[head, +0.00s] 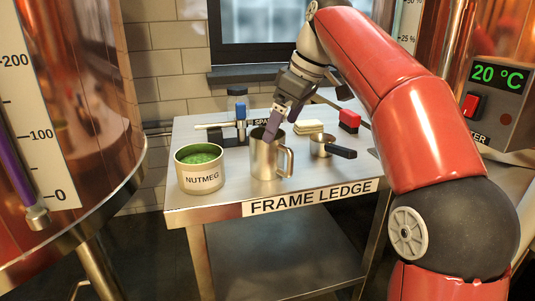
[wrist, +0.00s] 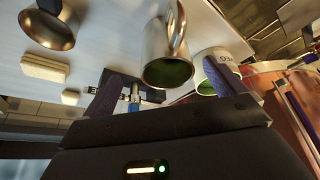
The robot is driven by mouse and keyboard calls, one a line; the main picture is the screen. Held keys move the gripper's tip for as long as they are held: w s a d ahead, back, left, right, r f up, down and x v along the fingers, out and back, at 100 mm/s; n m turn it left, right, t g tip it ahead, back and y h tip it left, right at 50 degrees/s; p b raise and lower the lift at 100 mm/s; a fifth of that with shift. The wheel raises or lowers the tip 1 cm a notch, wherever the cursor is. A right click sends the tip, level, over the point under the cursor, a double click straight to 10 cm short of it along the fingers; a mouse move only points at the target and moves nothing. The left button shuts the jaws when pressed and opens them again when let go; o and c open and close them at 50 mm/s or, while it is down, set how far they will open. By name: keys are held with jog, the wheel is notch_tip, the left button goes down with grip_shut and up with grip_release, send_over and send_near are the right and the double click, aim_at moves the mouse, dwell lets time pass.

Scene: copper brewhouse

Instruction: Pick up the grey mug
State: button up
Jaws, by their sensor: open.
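The grey metal mug (head: 266,162) stands upright on the steel table labelled FRAME LEDGE (head: 215,212), its handle to the right. In the wrist view the mug (wrist: 160,45) shows its open rim and a dark greenish inside. My gripper (head: 279,124) is open and reaches down from behind the mug; its fingertips overlap the mug's rim in the head view. In the wrist view my gripper (wrist: 162,88) has one finger on each side, with the mug in line between and beyond them. Nothing is held. Whether a finger touches the mug is unclear.
A NUTMEG tin (head: 199,173) with green contents stands left of the mug. A small pan (head: 320,147) with a black handle stands right. Behind are a blue-topped stand (head: 241,122), pale stacked blocks (head: 308,127) and a red-ended tool (head: 349,121). A copper vessel (head: 95,110) flanks the left.

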aim_at(269, 147)
jog(key=b+x, duration=0.1)
jog(key=x, duration=0.1)
jog(key=b+x, duration=0.1)
jog(key=x, duration=0.2)
jog(key=b+x, duration=0.1)
jog(key=x, duration=0.1)
jog(key=shift+s+a+f, duration=0.2)
jog(key=shift+a, duration=0.15)
jog(key=shift+r, duration=0.1)
jog(key=c, duration=1.1)
